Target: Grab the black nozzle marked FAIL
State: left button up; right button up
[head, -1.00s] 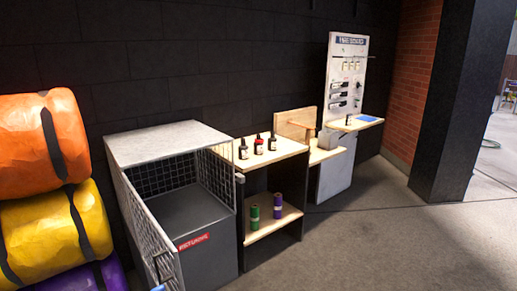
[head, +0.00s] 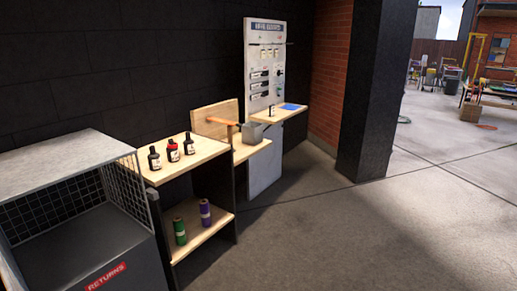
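A tall white board (head: 265,85) stands against the dark wall, with several small black items hanging on it. One of the black items on the board (head: 259,85) may be a nozzle, but they are too small to tell, and I cannot read a FAIL mark on any. A small dark item (head: 271,110) stands on the wooden shelf (head: 290,113) in front of the board, beside a blue flat thing (head: 291,106). Neither of my grippers shows in the head view.
A returns cage (head: 108,258) stands at left. Beside it, a wooden shelf unit (head: 206,152) holds three dark bottles (head: 173,150), with a green roll (head: 180,231) and a purple roll (head: 205,212) below. A grey box (head: 253,132) sits further right. A dark pillar (head: 372,90) stands right; the floor (head: 330,235) is clear.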

aim_at(172, 154)
jog(key=i+l+z, duration=0.25)
jog(key=i, duration=0.2)
jog(key=i+z, duration=0.25)
jog(key=i, duration=0.25)
jog(key=i+j+u, duration=0.1)
jog(key=i+u, duration=0.7)
jog(key=i+l+u, duration=0.15)
jog(key=i+u, duration=0.45)
jog(key=u, duration=0.15)
jog(key=i+u, duration=0.25)
jog(key=u, duration=0.15)
jog(key=i+l+u, duration=0.2)
jog(key=u, duration=0.2)
jog(key=i+l+u, duration=0.25)
jog(key=u, duration=0.15)
jog(key=i+l+u, duration=0.2)
jog(key=u, duration=0.2)
jog(key=i+l+u, duration=0.3)
jog(key=l, duration=0.25)
jog(key=k+j, duration=0.05)
